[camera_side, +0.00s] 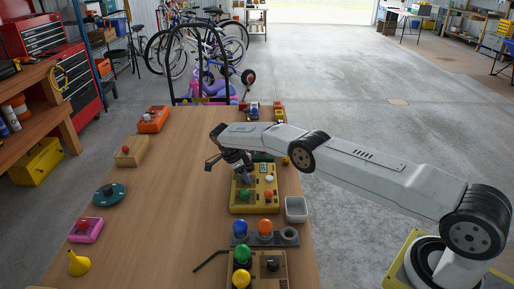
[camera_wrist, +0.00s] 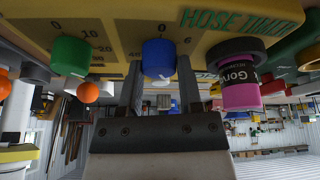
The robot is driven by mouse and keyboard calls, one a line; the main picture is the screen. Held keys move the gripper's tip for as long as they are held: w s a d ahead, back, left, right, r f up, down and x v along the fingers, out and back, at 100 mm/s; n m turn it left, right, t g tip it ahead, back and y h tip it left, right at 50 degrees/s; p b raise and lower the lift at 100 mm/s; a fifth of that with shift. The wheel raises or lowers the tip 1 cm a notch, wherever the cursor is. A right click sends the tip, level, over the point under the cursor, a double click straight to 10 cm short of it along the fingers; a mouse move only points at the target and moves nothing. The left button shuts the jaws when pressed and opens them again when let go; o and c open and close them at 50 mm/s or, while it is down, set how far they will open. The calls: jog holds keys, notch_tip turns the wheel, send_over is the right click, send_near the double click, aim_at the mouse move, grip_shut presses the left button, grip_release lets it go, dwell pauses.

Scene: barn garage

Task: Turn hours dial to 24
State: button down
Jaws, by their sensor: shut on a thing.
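The yellow hose timer box (camera_side: 262,203) stands on the wooden bench, below my gripper (camera_side: 243,176) in the side view. The wrist view shows its yellow face (camera_wrist: 230,38) close up, lettered HOSE TIMER. A blue dial (camera_wrist: 158,58) lies between my two fingers (camera_wrist: 160,88), which are shut on it. In the side view my gripper partly covers the box's far left part.
Close in front are a grey block (camera_side: 278,241) with blue and orange knobs and another panel with green and yellow knobs (camera_side: 242,255). A hex key (camera_side: 208,259) and yellow funnel (camera_side: 78,263) lie left. The bench's middle is clear.

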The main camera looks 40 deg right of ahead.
jog(key=shift+c, duration=1.4)
grip_release()
jog(key=shift+r, duration=0.1)
jog(key=shift+v, duration=2.45)
notch_tip(320, 180, up, 7)
